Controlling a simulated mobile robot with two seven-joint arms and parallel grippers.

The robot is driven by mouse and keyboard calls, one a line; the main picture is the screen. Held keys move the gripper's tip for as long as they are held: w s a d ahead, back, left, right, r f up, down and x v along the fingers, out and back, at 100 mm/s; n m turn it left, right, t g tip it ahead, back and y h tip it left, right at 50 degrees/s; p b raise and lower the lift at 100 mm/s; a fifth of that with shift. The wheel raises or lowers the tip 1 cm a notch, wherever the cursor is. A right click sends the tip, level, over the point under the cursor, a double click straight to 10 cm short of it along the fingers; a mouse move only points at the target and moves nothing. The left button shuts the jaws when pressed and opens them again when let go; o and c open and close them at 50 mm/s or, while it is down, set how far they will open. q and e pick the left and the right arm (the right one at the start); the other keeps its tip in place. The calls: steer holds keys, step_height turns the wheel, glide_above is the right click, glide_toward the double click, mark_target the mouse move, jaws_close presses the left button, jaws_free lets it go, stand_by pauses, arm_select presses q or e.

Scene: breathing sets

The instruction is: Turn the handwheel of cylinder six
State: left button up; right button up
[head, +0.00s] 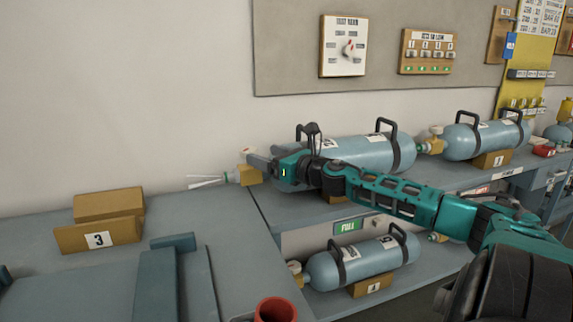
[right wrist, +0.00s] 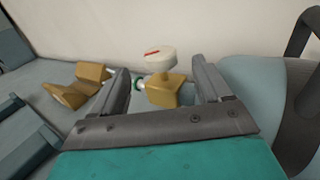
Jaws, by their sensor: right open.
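A pale blue cylinder (head: 395,150) lies on the upper shelf behind my right arm; its cradle number is hidden, so I cannot read whether it is six. Its brass valve (head: 249,176) points left, with a small white and red handwheel (head: 246,152) on top. In the right wrist view the white handwheel (right wrist: 160,58) has a red mark and sits above the brass valve block (right wrist: 165,92). My right gripper (right wrist: 161,72) is open, with one finger on each side of the valve in that view; I see no contact. My left gripper is not in view.
Another cylinder (head: 485,138) lies farther right and one (head: 365,262) on the lower shelf. An empty wooden cradle marked 3 (head: 70,238) stands on the left bench. A red cup-like object (head: 275,309) is at the front. The wall is close behind.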

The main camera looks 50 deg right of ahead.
steer(key=shift+s+p, duration=0.8)
steer(key=shift+s, duration=2.05)
